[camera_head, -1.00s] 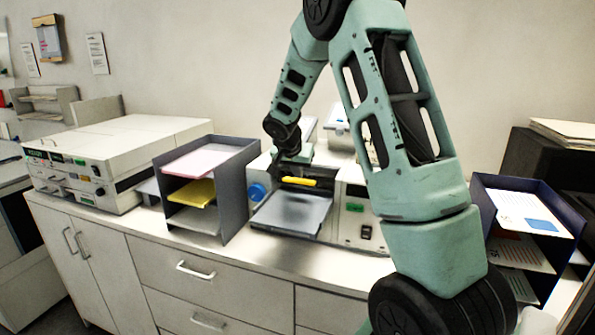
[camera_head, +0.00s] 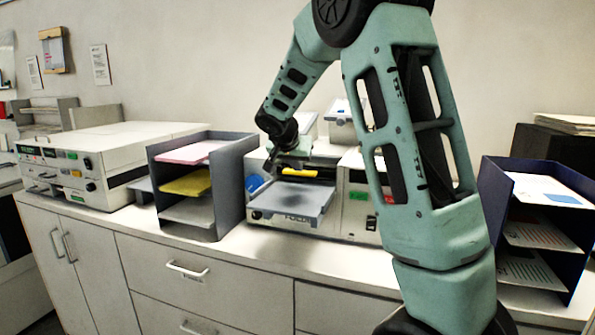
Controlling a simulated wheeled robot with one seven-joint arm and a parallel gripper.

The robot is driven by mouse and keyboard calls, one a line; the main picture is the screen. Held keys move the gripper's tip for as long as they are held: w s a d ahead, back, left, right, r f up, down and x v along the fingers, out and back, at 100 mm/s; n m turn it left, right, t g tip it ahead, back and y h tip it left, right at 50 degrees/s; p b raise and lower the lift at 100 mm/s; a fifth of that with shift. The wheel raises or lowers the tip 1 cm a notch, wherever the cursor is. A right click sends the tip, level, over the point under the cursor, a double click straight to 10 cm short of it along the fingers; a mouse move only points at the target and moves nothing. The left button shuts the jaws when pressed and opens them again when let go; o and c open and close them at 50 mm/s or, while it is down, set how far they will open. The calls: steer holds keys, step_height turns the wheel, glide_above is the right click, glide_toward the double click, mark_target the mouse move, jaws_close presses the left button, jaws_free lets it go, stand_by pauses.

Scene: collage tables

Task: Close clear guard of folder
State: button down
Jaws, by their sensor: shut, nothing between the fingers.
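The folder (camera_head: 338,215) is a cream machine on the counter, with part of a "FOLD..." label on its front. Its guard (camera_head: 290,200) looks like a flat grey see-through panel, sticking out toward me, close to level, with its front edge above the label. A yellow bar (camera_head: 299,173) lies behind the panel's back edge. My gripper (camera_head: 281,164) is shut and empty, just above and behind the panel's back edge at the left. I cannot tell whether it touches the panel. My arm hides the right part of the machine.
A grey rack (camera_head: 232,185) with pink, yellow and white sheets stands close on the left. A white device (camera_head: 110,160) stands further left. A dark blue rack (camera_head: 575,230) with papers is at the right. The counter's front edge (camera_head: 250,255) is clear.

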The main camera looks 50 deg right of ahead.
steer(key=f+b, duration=0.1)
steer(key=b, duration=0.2)
steer(key=shift+f+b, duration=0.25)
steer(key=shift+b, duration=0.05)
steer(key=shift+h+b, duration=0.3)
steer(key=shift+b, duration=0.05)
steer(key=shift+s+a, duration=0.1)
steer(key=shift+r, duration=0.15)
steer(key=shift+r, duration=0.35)
steer(key=d+r+v, duration=0.1)
steer(key=v, duration=1.1)
steer(key=shift+w+d+r+b, duration=0.2)
steer(key=shift+r+b, duration=0.25)
steer(key=shift+r, duration=0.1)
